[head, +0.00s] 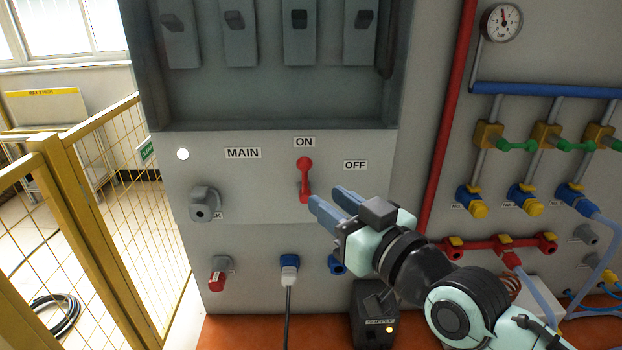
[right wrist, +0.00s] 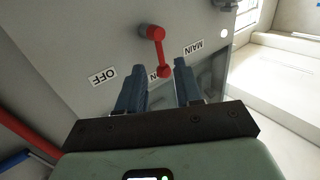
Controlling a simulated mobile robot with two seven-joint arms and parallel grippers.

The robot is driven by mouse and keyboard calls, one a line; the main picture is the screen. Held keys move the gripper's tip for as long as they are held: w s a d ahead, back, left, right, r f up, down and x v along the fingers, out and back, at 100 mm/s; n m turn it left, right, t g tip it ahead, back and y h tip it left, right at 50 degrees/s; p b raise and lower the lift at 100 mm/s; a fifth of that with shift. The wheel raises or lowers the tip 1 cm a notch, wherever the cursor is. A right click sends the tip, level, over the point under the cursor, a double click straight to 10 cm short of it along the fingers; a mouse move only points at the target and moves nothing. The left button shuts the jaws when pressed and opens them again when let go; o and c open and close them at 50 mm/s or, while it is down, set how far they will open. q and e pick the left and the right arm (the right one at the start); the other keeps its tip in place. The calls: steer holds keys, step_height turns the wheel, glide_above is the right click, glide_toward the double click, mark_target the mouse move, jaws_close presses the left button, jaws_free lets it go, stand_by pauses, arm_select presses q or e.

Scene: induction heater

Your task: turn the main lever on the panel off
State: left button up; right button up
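The red main lever (head: 304,180) is on the grey panel (head: 250,190), upright, with its knob up under the ON label (head: 304,142). The OFF label (head: 355,165) is to its right, and the MAIN label (head: 242,153) is to its left. My right gripper (head: 326,200) is open, its blue fingers just right of the lever's lower part in the head view. In the right wrist view the lever (right wrist: 157,50) shows beyond the fingertips (right wrist: 158,72), its knob toward the gap between them. Contact cannot be told. My left gripper is not in view.
A yellow mesh fence (head: 90,210) stands at the left. A dark supply box (head: 372,322) sits below.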

mark_target(306, 184)
steer(key=x, duration=0.4)
steer(key=shift+a, duration=0.15)
steer(key=shift+w+a+r+p, duration=0.1)
steer(key=shift+w+p, duration=0.05)
steer(key=shift+p, duration=0.4)
steer(key=shift+w+a, duration=0.1)
steer(key=shift+w, duration=0.05)
steer(key=shift+w+a+p, duration=0.3)
steer(key=shift+w+p, duration=0.3)
steer(key=shift+p, duration=0.1)
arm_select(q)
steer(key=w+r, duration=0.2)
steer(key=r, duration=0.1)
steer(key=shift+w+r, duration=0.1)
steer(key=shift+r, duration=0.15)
arm_select(e)
jaws_close()
